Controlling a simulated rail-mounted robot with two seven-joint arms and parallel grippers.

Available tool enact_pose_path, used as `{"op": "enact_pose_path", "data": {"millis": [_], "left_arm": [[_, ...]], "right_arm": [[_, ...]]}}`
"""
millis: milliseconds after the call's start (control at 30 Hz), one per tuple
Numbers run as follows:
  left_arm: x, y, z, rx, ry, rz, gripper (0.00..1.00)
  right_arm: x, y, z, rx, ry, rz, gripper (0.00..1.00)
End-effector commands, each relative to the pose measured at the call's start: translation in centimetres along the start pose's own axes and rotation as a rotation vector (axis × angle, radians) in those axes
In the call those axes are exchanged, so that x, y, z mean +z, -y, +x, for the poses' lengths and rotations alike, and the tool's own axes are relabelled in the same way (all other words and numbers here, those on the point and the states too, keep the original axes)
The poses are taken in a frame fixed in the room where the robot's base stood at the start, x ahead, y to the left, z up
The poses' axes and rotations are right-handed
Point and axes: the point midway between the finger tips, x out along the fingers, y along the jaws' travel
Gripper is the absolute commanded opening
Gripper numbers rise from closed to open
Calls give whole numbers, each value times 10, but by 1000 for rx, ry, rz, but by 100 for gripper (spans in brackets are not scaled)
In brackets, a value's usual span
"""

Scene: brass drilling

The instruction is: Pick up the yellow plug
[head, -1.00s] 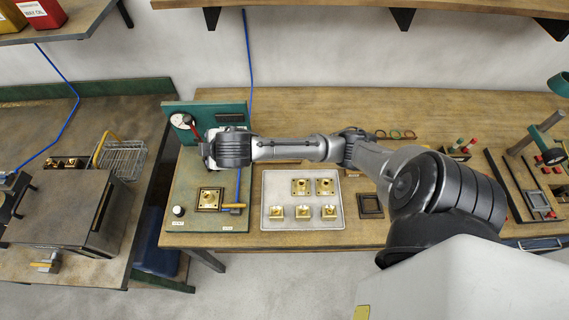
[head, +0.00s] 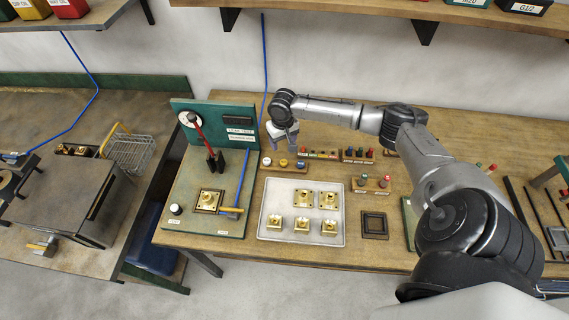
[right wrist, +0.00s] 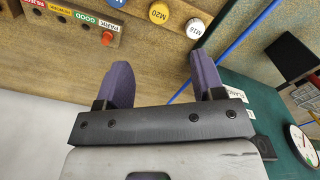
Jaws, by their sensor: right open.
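The yellow plug (head: 284,163), marked M20 on its top, stands upright in a small wooden block (head: 276,171) behind the metal tray. It also shows at the top edge of the right wrist view (right wrist: 158,13). A white plug (right wrist: 195,28) marked M16 stands on one side of it and a blue plug (head: 300,164) on the other. My right gripper (head: 284,148) is open and empty, just behind and above the block. In the right wrist view its two purple fingers (right wrist: 160,60) are spread, and the yellow plug lies beyond their tips, apart from them. My left gripper is not in view.
The green fixture (head: 212,126) with a red-handled lever stands left of the block. A tray (head: 271,231) with several brass parts lies in front. A rack of small coloured pegs (head: 322,154) is to the right, another (head: 371,184) farther right.

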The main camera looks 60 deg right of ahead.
Motion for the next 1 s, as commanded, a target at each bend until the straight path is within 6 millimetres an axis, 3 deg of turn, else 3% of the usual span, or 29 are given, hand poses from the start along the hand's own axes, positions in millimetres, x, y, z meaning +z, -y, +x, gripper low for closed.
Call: {"op": "enact_pose_path", "data": {"millis": [300, 667, 1000], "left_arm": [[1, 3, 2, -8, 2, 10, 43], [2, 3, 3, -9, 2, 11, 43], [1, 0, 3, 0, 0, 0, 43]], "right_arm": [[1, 0, 54, 1, 1, -2, 62], [1, 0, 76, 1, 0, -4, 62], [3, 0, 116, 0, 0, -5, 62]]}}
